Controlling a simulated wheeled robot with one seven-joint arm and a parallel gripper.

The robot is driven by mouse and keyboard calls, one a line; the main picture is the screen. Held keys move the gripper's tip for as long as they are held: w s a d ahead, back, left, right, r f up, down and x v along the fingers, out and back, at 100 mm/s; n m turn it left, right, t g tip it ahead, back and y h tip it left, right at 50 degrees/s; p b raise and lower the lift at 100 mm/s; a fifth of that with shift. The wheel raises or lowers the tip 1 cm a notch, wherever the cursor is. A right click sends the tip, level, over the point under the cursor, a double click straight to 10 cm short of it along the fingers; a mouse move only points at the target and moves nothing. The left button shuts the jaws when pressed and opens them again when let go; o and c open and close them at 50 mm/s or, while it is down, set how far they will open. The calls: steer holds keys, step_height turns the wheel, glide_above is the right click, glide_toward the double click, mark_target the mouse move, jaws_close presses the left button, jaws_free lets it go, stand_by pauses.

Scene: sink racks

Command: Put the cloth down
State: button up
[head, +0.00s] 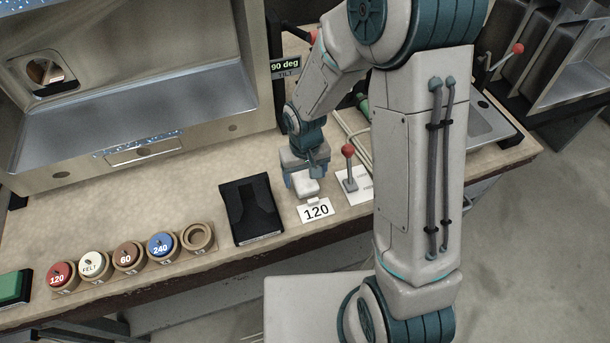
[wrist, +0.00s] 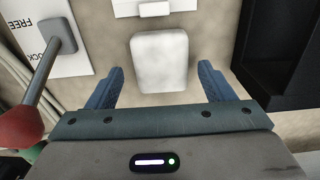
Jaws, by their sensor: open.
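The cloth is a white, rounded rectangular pad (wrist: 160,62) lying on the counter. In the wrist view it sits between and just beyond the two blue fingers of my gripper (wrist: 160,88), with a gap on each side. My gripper is open and touches neither side of it that I can see. In the head view the white cloth (head: 306,184) shows right below my gripper (head: 303,177), behind the "120" card (head: 316,210). The exact height of the fingers above the counter is hard to tell.
A black tray (head: 252,208) stands just left of the cloth. A red-knobbed lever (head: 348,152) on a white plate stands close on its right. Several labelled round discs in holders (head: 128,256) line the front edge. A metal cabinet (head: 130,90) stands behind.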

mark_target(305, 179)
step_height(305, 179, up, 11)
steer(key=s+d+r+m+t, duration=0.2)
steer(key=s+d+r+m, duration=0.1)
steer(key=s+d+r, duration=0.8)
steer(key=shift+s+d+t, duration=0.4)
steer(key=shift+s+d, duration=0.15)
steer(key=shift+s, duration=0.3)
